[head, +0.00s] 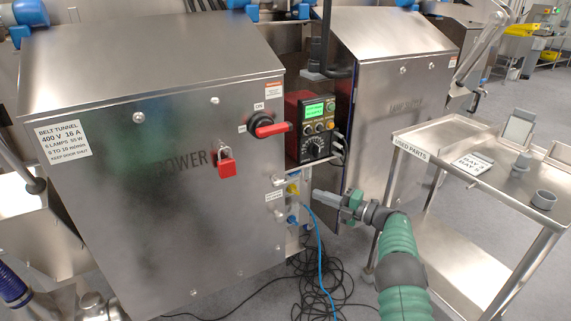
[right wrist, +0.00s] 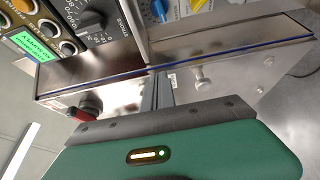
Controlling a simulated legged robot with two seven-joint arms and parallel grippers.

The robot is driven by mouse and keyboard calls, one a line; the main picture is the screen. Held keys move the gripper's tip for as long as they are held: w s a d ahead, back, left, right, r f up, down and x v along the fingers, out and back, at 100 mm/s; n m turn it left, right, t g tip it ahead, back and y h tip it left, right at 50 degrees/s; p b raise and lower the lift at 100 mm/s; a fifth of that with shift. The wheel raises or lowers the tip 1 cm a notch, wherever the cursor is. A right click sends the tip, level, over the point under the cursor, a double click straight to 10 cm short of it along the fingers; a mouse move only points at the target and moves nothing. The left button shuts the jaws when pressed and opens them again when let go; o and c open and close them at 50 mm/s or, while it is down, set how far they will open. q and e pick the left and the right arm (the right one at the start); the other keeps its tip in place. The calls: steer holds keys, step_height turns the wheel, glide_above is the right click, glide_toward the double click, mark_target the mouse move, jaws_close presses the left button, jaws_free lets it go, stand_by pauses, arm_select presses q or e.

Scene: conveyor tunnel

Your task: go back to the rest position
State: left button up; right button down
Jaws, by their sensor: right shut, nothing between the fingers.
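My right gripper (head: 322,197) is at the centre of the head view, on my green right arm coming in from below. Its fingers are shut and empty. They point left toward the sockets with yellow and blue plugs (head: 293,189) on the steel cabinet, and a gap seems to lie between. In the right wrist view the shut fingers (right wrist: 157,92) stand in front of a steel panel edge. My left gripper is not in view.
The steel cabinet (head: 120,120) has a red padlock (head: 226,163) and a red rotary handle (head: 271,129). A control box (head: 312,128) with a green display hangs beside it. A "used parts" cart (head: 500,178) stands at right. Black cables (head: 310,283) lie coiled on the floor.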

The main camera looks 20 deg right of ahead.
steer(key=w+d+r+m+t+h, duration=0.2)
steer(key=d+r+m+t+h, duration=0.3)
steer(key=m+h, duration=0.65)
steer(key=s+a+f+m+g, duration=0.5)
steer(key=s+a+g, duration=0.15)
steer(key=s, duration=0.75)
steer(key=s+a+f+m+g+p, duration=0.1)
steer(key=s+a+f+m+g, duration=0.35)
steer(key=s+a, duration=0.65)
steer(key=s+a+f+m+g, duration=0.5)
steer(key=s+f+g, duration=0.1)
steer(key=s, duration=1.1)
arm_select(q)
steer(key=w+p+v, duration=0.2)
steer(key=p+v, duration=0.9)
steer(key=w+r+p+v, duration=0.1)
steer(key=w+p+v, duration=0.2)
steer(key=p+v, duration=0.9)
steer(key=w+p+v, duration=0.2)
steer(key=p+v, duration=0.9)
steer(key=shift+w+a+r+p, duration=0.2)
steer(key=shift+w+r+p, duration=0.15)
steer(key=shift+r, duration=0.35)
arm_select(e)
step_height(320, 180, up, 35)
steer(key=w, duration=0.1)
steer(key=shift+d, duration=0.2)
